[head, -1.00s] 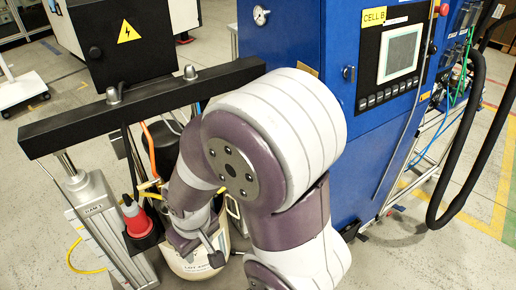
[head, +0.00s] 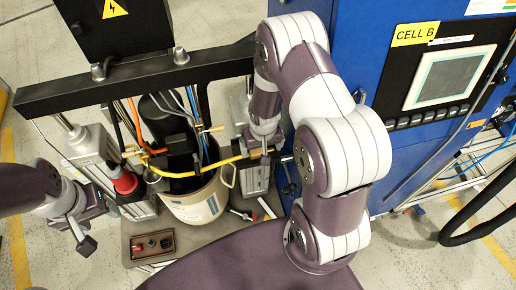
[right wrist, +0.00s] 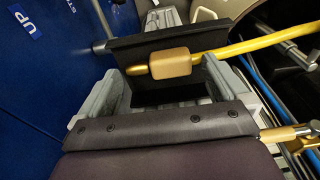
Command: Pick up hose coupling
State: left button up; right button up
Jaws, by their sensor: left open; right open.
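The hose coupling, a tan block with a brass end (right wrist: 174,64), is at the end of the yellow hose (right wrist: 265,42) in the right wrist view. A black plate lies behind and below it. My right gripper (right wrist: 172,85) is open, its two grey fingers apart, with the coupling just beyond and between the tips, not clasped. In the head view my right gripper (head: 266,140) is right of the pail, by the yellow hose (head: 228,161); its fingers partly hide the coupling. My left gripper (head: 82,230) is open and empty at the left, apart from the coupling.
A cream pail (head: 197,207) with dark pump parts stands under a black crossbar (head: 135,82). A red plug (head: 126,184) and a small brown control box (head: 153,245) are left of it. The blue cabinet (head: 345,40) stands close on the right of my right arm.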

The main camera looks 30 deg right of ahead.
jog(key=shift+w+d+f, duration=0.15)
jog(key=shift+d+f, duration=0.2)
jog(key=shift+f, duration=0.25)
jog(key=shift+a+r, duration=0.15)
jog(key=shift+a, duration=0.1)
jog(key=c, duration=0.8)
jog(key=shift+c, duration=1.1)
jog(key=shift+d, duration=0.1)
